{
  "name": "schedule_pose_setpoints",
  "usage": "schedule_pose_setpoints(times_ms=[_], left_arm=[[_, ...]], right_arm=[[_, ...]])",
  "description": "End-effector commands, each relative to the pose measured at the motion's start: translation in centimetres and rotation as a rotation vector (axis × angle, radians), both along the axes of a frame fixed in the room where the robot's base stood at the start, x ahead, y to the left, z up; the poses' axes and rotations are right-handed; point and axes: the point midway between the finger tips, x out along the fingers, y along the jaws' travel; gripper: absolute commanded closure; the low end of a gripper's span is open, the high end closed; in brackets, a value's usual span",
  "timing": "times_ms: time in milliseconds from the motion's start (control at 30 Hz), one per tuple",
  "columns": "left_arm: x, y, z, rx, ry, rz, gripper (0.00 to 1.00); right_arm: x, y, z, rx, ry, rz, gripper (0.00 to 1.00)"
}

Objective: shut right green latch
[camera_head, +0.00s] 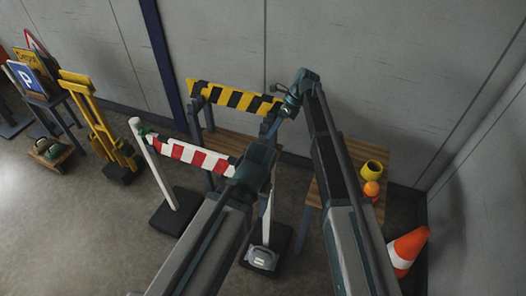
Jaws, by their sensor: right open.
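A red-and-white striped board (193,157) runs from a white post (152,165) at its left toward a second white post (268,212) at its right. A small green latch (143,131) shows at the top of the left post. The right post's top is hidden behind my left arm, and I cannot make out a green latch there. My right gripper (289,103) is open beside the right end of the yellow-and-black board, beyond and above the right post. Whether it touches anything there is unclear. My left arm ends over the striped board's right end; its fingers cannot be made out.
A yellow-and-black striped board (235,98) stands behind, near the wall. A wooden table (371,158) at right holds a yellow ring-shaped item (373,170) and an orange item (371,189). A traffic cone (407,250) leans at right. Signs (30,78) and a yellow folded stand (98,125) occupy the left.

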Motion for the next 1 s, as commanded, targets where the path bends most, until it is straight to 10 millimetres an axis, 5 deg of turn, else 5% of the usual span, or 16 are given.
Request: schedule_pose_setpoints(times_ms=[400, 867, 1000], left_arm=[[0.0, 0.0, -6.3, 0.0, 0.0, 0.0, 0.38], [0.0, 0.0, -7.1, 0.0, 0.0, 0.0, 0.38], [0.0, 0.0, -7.1, 0.0, 0.0, 0.0, 0.38]], right_arm=[[-1.2, 3.0, -6.3, 0.0, -0.001, -0.001, 0.48], [-1.5, 3.8, -7.1, -0.001, 0.0, -0.001, 0.48], [-1.5, 3.8, -7.1, 0.0, -0.001, -0.001, 0.71]])
